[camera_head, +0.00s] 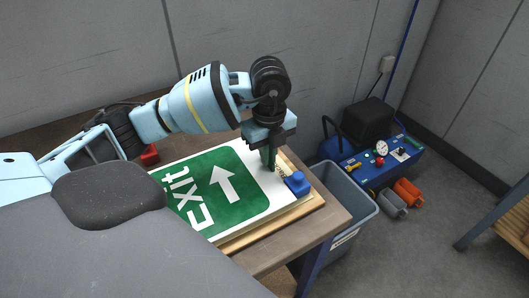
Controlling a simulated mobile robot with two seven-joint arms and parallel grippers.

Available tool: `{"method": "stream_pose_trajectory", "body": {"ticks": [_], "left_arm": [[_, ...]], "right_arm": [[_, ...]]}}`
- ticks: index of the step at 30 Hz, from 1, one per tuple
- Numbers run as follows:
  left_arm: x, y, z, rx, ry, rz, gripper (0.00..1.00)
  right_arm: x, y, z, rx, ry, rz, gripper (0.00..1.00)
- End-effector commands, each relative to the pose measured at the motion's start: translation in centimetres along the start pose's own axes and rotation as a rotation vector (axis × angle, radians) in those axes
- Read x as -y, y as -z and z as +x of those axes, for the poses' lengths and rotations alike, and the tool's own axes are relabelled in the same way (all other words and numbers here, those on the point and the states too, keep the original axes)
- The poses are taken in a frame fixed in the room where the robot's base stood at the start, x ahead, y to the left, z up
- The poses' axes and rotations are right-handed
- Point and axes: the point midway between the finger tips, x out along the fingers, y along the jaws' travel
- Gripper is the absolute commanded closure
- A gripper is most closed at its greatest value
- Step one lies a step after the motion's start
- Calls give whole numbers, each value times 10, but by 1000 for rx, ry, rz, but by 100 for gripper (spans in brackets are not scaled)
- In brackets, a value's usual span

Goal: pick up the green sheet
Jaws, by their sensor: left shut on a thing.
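The green sheet (210,203) has a white border, white "EXIT" lettering and a white arrow. It lies flat on a pale wooden board on the table. My left gripper (269,163) comes down from above at the sheet's far right edge and is shut on it there. The fingertips hide a little of that edge. The sheet shows no clear gap from the board. My right gripper is not in view.
A blue block (298,184) sits at the sheet's right corner and a red block (150,155) at its far left. A grey bin (362,203) stands beside the wooden table (338,214). A blue machine (378,160) with a gauge stands on the floor behind.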

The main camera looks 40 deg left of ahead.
Motion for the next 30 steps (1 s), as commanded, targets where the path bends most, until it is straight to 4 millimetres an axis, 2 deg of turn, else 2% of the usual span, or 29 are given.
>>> {"method": "stream_pose_trajectory", "body": {"ticks": [2,5,21,30], "left_arm": [[1,0,-14,0,3,1,100],[-11,10,-15,0,-1,4,100],[-96,83,-25,0,1,5,100],[-119,103,-28,0,-1,0,100]], "right_arm": [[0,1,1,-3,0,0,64],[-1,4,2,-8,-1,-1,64],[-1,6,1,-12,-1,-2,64],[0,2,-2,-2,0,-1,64]]}}
